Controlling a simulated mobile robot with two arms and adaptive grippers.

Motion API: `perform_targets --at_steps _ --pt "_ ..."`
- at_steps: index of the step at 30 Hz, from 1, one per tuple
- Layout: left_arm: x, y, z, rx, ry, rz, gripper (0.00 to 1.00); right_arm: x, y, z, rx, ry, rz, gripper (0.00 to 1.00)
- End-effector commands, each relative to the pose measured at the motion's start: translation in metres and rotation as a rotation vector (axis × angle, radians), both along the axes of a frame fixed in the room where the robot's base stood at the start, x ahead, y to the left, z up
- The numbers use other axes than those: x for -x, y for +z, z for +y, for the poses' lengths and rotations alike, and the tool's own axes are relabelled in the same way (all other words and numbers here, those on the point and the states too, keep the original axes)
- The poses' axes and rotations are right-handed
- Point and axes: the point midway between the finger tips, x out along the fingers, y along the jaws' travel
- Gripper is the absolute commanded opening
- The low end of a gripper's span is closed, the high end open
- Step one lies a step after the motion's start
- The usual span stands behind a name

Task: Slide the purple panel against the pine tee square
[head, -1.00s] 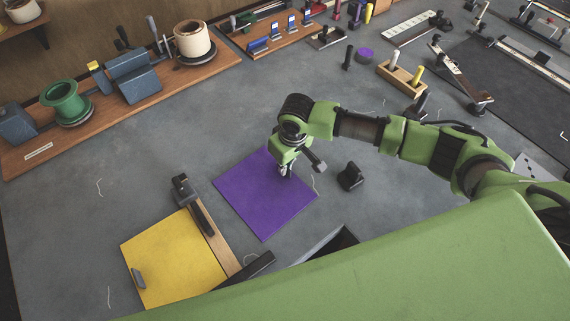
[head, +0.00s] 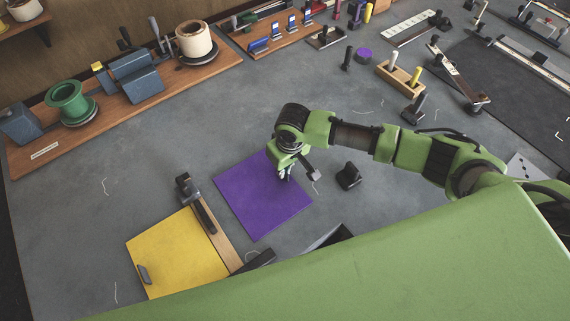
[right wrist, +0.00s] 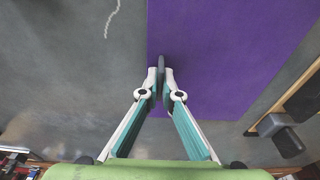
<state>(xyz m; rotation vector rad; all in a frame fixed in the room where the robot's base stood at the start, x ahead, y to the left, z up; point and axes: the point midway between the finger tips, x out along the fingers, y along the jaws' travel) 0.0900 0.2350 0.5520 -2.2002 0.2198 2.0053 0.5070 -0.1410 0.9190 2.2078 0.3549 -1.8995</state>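The purple panel (head: 255,205) lies flat on the grey table, turned like a diamond. The pine tee square (head: 224,243) lies left of it, with a dark grey piece (head: 186,186) at its far end. A narrow strip of bare table still separates panel and wood. My right gripper (head: 285,174) is low over the panel's far right part. In the right wrist view its fingertips (right wrist: 161,76) are closed together on a small grey upright piece, apparently the panel's grip (right wrist: 161,62). My left gripper is not in view.
A yellow panel (head: 175,258) lies along the left side of the tee square. A small black block (head: 348,176) stands right of the purple panel. Wooden boards with cups and tools line the back. My green body covers the front edge.

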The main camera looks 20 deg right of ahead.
Motion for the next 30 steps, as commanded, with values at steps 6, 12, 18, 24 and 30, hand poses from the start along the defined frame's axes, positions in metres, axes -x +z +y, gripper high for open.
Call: perform_targets --at_steps 6,12,18,24,30 --pt "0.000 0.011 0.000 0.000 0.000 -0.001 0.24 0.010 0.002 0.007 -0.001 0.001 0.002 0.00" --pt "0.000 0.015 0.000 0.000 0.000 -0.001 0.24 0.018 0.001 0.013 0.000 0.001 0.002 0.00" --pt "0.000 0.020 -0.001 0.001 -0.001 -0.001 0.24 0.026 0.001 0.019 0.001 0.002 0.001 0.00" --pt "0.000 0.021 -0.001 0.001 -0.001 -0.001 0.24 0.034 0.000 0.025 0.000 0.001 0.002 0.00" --pt "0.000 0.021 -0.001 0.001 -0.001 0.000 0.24 0.042 0.000 0.031 0.000 0.002 0.001 0.00"
